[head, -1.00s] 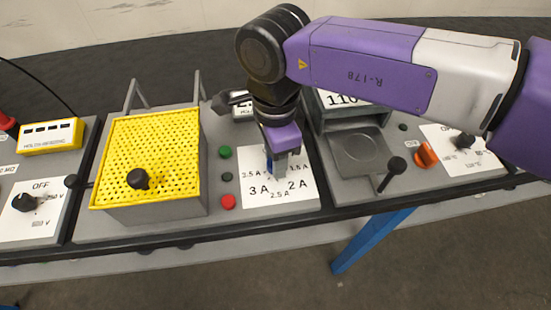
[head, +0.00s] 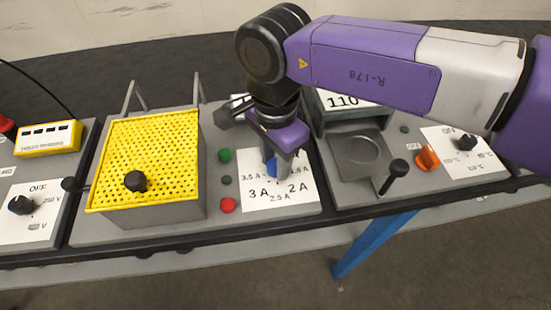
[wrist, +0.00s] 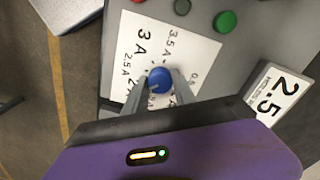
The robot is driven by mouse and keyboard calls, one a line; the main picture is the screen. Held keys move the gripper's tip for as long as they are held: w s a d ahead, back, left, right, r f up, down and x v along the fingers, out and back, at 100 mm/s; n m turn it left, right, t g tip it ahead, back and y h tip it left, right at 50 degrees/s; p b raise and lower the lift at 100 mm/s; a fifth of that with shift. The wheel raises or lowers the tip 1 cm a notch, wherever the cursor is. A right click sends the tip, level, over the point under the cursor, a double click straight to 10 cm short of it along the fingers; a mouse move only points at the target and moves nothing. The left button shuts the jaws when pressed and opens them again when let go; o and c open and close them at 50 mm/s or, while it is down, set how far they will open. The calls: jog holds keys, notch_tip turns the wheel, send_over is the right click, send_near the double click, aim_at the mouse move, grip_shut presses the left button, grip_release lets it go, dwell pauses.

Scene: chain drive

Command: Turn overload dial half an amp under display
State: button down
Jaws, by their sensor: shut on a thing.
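The blue overload dial (head: 271,168) sits on a white plate (head: 282,203) with amp marks such as 3.5 A, 3 A, 2.5 A and 2 A. My gripper (head: 279,161) points down over the dial. In the wrist view the dial (wrist: 160,77) is between the fingertips of my gripper (wrist: 158,86), which are shut on it. A small light mark shows on the dial, but I cannot tell exactly which amp mark it faces. The display (wrist: 272,97) reads 2.5 in the wrist view. In the head view my arm hides most of it.
Left of the plate are a green button (head: 224,155), a dark button and a red button (head: 228,205). A yellow perforated cover (head: 155,160) stands further left. On the right are a black-knobbed lever (head: 397,168) and an orange knob (head: 427,157).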

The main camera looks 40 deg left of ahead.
aim_at(275, 164)
jog(key=c, duration=1)
grip_release()
jog(key=shift+c, duration=0.2)
jog(key=shift+r, duration=0.1)
notch_tip(275, 164, up, 8)
jog(key=shift+f, duration=0.15)
